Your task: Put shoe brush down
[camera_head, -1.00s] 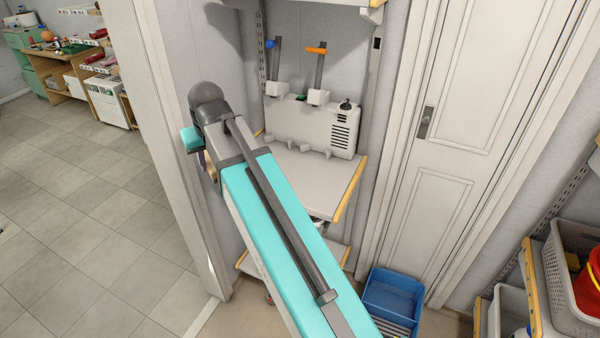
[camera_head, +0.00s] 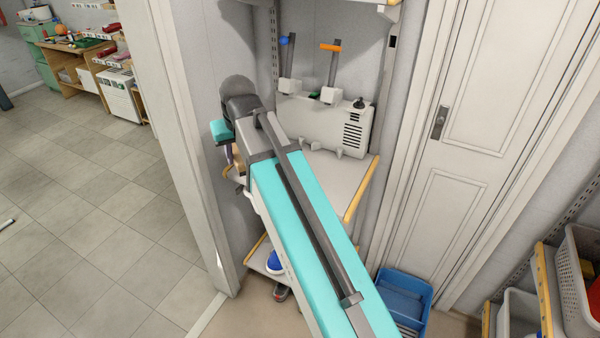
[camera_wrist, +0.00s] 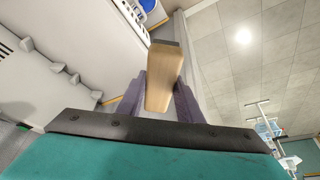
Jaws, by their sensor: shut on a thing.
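The shoe brush is a pale wooden block (camera_wrist: 166,76) in the wrist view, with a dark end at the top. My gripper (camera_wrist: 163,95) is shut on it, one purple-grey finger on each side. In the head view my gripper (camera_head: 230,157) is at the left side of the shelf unit, partly hidden by my arm. A bit of the tan brush (camera_head: 240,166) shows beside it. The brush is held in the air. I cannot tell how far it is from the shelf (camera_head: 338,178).
A grey dispenser unit (camera_head: 325,125) stands at the back of the middle shelf. A lower shelf holds a blue and white item (camera_head: 274,263). A blue bin (camera_head: 405,290) stands on the floor. A white post (camera_head: 190,140) borders the left; tiled floor beyond is open.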

